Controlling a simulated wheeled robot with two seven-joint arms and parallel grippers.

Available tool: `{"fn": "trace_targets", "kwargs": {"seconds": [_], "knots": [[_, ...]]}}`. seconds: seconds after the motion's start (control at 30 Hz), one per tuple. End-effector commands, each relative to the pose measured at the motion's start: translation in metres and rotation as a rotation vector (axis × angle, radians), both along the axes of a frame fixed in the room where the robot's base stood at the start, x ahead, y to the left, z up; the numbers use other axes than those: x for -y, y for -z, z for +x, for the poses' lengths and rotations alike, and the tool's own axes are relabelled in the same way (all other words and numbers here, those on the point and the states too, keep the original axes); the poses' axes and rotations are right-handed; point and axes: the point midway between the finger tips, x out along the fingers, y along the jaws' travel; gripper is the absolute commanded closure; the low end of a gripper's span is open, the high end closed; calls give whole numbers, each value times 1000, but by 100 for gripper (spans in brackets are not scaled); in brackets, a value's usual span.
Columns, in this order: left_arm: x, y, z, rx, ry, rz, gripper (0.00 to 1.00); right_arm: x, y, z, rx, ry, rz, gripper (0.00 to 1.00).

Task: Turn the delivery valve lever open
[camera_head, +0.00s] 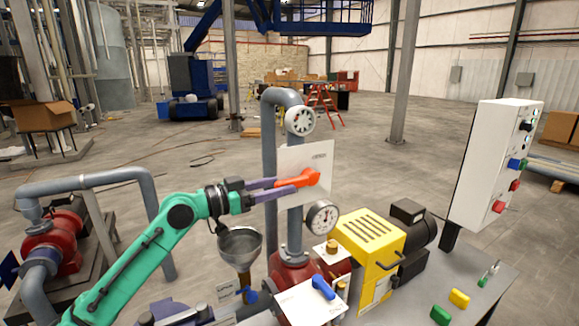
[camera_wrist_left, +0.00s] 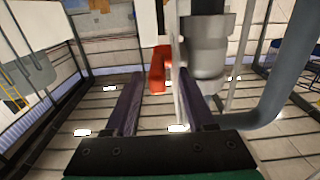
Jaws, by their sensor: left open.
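A red-orange lever (camera_head: 305,178) lies roughly level across a white labelled plate (camera_head: 318,155) on the upright grey delivery pipe. The label is too small to read. My left gripper (camera_head: 284,187) is open in front of the plate, its purple fingers reaching toward the lever's left end. In the left wrist view the lever (camera_wrist_left: 157,70) shows ahead, between the lines of the two spread fingers. The plate shows edge-on there, close to the right finger. I cannot tell whether a finger touches the lever. My right gripper is not in view.
A grey funnel (camera_head: 240,246) stands under my left gripper. Blue levers (camera_head: 323,288), a yellow housing (camera_head: 366,240) and a white control box (camera_head: 494,165) stand nearby.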

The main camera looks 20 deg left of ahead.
Motion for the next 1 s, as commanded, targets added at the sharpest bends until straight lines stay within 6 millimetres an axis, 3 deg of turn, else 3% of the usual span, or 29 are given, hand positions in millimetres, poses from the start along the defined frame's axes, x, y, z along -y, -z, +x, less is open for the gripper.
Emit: {"fn": "trace_targets", "kwargs": {"seconds": [0.03,0.1,0.43,0.47,0.6,1.0], "knots": [[8,-8,7,0,2,-4,45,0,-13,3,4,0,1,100],[15,-5,15,-1,1,-4,45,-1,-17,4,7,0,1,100],[22,1,23,1,-1,2,45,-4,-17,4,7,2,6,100],[22,1,23,0,0,1,49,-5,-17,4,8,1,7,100],[22,1,22,0,0,1,100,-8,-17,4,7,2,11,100],[22,1,22,1,-1,1,100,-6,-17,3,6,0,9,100]]}}
